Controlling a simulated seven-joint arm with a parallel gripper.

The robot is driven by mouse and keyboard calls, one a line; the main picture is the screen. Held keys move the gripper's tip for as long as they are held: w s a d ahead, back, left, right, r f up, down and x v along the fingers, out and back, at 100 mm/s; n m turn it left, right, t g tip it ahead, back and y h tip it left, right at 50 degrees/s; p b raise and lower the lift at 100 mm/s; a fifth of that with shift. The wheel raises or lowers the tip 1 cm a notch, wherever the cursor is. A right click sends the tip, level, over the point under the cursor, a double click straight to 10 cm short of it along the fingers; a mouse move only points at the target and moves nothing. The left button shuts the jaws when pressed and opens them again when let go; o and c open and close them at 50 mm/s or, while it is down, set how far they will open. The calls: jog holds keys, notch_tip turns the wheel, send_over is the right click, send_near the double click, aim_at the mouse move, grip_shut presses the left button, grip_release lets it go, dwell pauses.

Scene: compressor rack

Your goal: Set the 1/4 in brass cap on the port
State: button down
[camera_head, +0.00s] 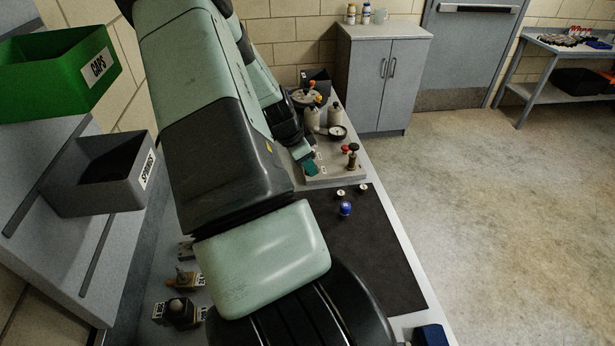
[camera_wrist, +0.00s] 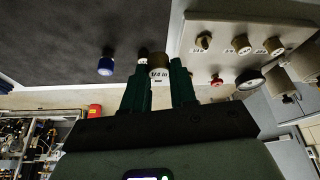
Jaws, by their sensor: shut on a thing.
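In the wrist view, my gripper (camera_wrist: 158,78) is shut on a small brass cap (camera_wrist: 158,70) whose white label reads "1/4 in". The cap sits between the two green fingertips. In the head view my fingertips (camera_head: 309,167) are at the left side of the grey port plate (camera_head: 325,178), largely hidden by my arm, and the cap cannot be made out there. In the wrist view the plate (camera_wrist: 190,48) is up and right of the held cap, apart from it in the picture. It bears several brass fittings, including one nearest the cap (camera_wrist: 204,40); their small labels are hard to read.
A blue cap (camera_head: 345,209) and two small pale-topped pieces (camera_head: 363,188) (camera_head: 340,192) are on the dark mat (camera_head: 375,250). A red knob (camera_head: 345,148), a black-topped valve (camera_head: 353,158) and a gauge (camera_head: 337,132) rise around the plate. Bins labelled CAPS (camera_head: 60,75) and SPRINGS (camera_head: 100,185) are left.

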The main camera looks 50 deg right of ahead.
jog(key=w+d, duration=0.1)
jog(key=d, duration=0.2)
jog(key=w+d, duration=0.1)
jog(key=d, duration=0.1)
jog(key=w+d, duration=0.1)
jog(key=d, duration=0.2)
jog(key=shift+w+d+f, duration=0.2)
jog(key=shift+d+f, duration=0.05)
jog(key=shift+d, duration=0.05)
jog(key=shift+f, duration=1.95)
jog(key=shift+f, duration=0.15)
jog(key=shift+f, duration=0.5)
jog(key=shift+f, duration=0.4)
jog(key=shift+c, duration=2.2)
grip_release()
jog(key=shift+r, duration=3.55)
